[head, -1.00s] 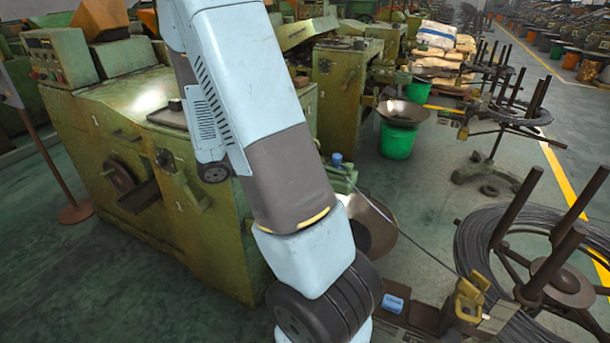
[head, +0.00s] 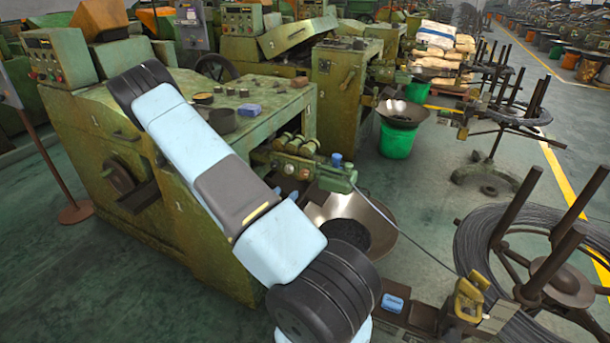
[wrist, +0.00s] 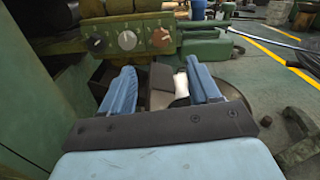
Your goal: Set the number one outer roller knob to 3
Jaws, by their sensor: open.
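In the wrist view, a green panel carries a row of knobs: a black knob (wrist: 97,43) at left, a pale dial knob (wrist: 127,40) in the middle and a reddish-brown knob (wrist: 161,38) at right. Their numbers are too small to read, and I cannot tell which is the number one outer roller knob. My gripper (wrist: 160,65) is open and empty, its blue fingers spread below and in front of the panel, apart from the knobs.
The green heading machine (head: 215,235) stands close beside my arm. A metal bowl (head: 385,235) sits below the roller unit. A wire (head: 420,243) runs from the unit towards a wire coil (head: 480,235) at right. Open floor lies beyond.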

